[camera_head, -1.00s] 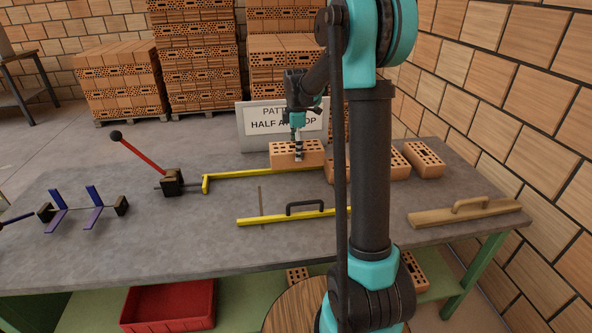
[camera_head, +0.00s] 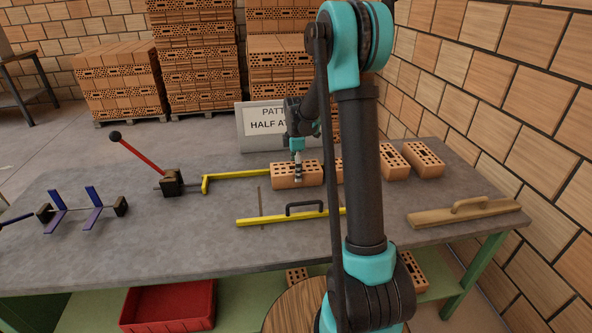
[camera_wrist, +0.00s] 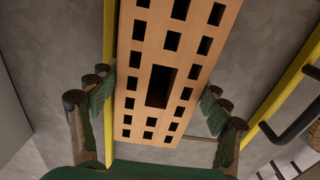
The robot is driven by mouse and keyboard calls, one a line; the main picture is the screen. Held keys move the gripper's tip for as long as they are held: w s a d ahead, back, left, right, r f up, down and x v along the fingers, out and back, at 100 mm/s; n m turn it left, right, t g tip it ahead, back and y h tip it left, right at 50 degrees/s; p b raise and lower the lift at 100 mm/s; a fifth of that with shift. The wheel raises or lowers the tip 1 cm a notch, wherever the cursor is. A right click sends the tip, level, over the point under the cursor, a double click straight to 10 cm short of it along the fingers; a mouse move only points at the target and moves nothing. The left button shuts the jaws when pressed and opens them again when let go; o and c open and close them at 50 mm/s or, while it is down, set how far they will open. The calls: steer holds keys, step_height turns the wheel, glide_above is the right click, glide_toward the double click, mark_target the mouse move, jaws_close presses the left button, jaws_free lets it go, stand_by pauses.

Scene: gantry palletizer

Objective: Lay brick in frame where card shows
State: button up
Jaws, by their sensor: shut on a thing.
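My gripper (camera_head: 297,172) is shut on an orange perforated brick (camera_head: 287,176) near the back of the grey table. In the wrist view my gripper's two fingers (camera_wrist: 158,108) stand on either side of the brick (camera_wrist: 142,95), whose holed top faces the camera. The yellow frame (camera_head: 238,175) lies on the table, with a back rail and a separate front rail (camera_head: 275,218). The brick is at the back rail; I cannot tell whether it touches the table. The card (camera_head: 268,122) stands behind, reading "PATT..." and "HALF A..."; my arm hides the rest.
Perforated bricks (camera_head: 423,160) lie at the back right, partly behind my arm. A black handle (camera_head: 304,207) sits at the front rail. A wooden float (camera_head: 464,212) lies at right. A red lever (camera_head: 143,157) and blue brackets (camera_head: 94,208) stand at left.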

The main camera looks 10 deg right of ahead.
steer(key=o, duration=1.9)
steer(key=shift+f, duration=0.1)
step_height(320, 180, up, 12)
steer(key=s+d+f+m+t, duration=0.1)
steer(key=s+f+m, duration=0.2)
steer(key=s+m, duration=0.3)
steer(key=s+d+f+m+t, duration=0.1)
steer(key=s+f+m, duration=0.3)
steer(key=s, duration=1)
steer(key=s+d+f+m+t, duration=0.2)
steer(key=s+f+m, duration=0.1)
steer(key=s+m, duration=0.5)
steer(key=shift+s+f, duration=0.2)
steer(key=shift+s, duration=0.45)
steer(key=shift+s+f, duration=0.2)
steer(key=shift+s, duration=0.4)
